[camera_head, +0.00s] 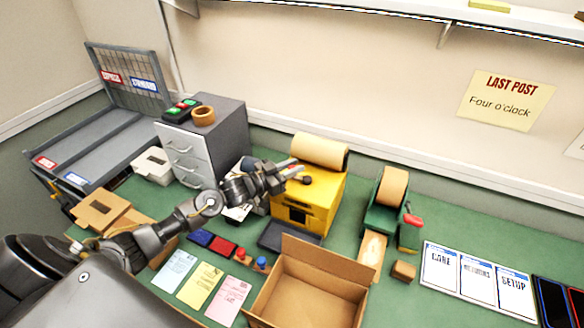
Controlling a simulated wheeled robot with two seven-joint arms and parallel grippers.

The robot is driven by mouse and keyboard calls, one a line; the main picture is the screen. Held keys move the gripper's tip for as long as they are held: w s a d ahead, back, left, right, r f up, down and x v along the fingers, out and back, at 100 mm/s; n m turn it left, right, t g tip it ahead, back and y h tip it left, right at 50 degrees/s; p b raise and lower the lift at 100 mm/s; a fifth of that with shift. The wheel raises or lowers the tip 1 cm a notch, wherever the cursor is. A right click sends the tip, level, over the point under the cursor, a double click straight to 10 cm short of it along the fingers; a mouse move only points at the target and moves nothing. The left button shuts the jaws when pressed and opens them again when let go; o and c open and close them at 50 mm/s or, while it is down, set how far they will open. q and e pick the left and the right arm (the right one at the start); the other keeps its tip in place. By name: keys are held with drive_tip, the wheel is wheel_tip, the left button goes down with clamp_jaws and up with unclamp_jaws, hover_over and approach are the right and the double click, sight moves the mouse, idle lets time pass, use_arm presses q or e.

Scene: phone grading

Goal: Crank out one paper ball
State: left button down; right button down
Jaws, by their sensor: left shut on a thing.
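The yellow paper machine (322,196) stands on the green table near the middle, with a roll of brown paper (320,151) on top. It has a dark opening low on its front, and a dark tray (283,237) lies before it. My left gripper (294,173) reaches in from the left at the machine's upper left side. It is shut on the crank handle, whose dark knob (306,180) shows at the fingertips; the fingers and arm hide most of the crank. I see no paper ball in the tray. My right gripper is not in view.
An open cardboard box (283,290) stands at the front middle. A green dispenser (384,205) with a brown roll and a red-handled thing (411,230) stand right of the machine. A grey drawer cabinet (228,128) is behind my left arm. Coloured cards (201,285) lie at front left.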

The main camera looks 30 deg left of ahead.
use_arm(q)
drive_tip(key=shift+w+a+f+m+g+h+b, duration=0.15)
drive_tip(key=shift+m+g+h+b, duration=0.2)
drive_tip(key=shift+b, duration=0.2)
drive_tip(key=m+g+h+b, duration=0.1)
drive_tip(key=b, duration=0.2)
drive_tip(key=w+m+g+h+b, duration=0.1)
drive_tip(key=m+g+h+b, duration=0.1)
drive_tip(key=b, duration=0.1)
drive_tip(key=w+m+g+h+b, duration=0.1)
drive_tip(key=g+h+b, duration=0.1)
drive_tip(key=b, duration=0.1)
drive_tip(key=shift+m+h, duration=0.25)
drive_tip(key=shift+m, duration=0.1)
drive_tip(key=shift+m+g+h+b, duration=0.35)
drive_tip(key=shift+g+b, duration=0.2)
drive_tip(key=shift+b, duration=0.3)
drive_tip(key=c, duration=1.3)
unclamp_jaws()
drive_tip(key=shift+w, duration=0.1)
drive_tip(key=shift+o, duration=0.2)
drive_tip(key=shift+r, duration=0.2)
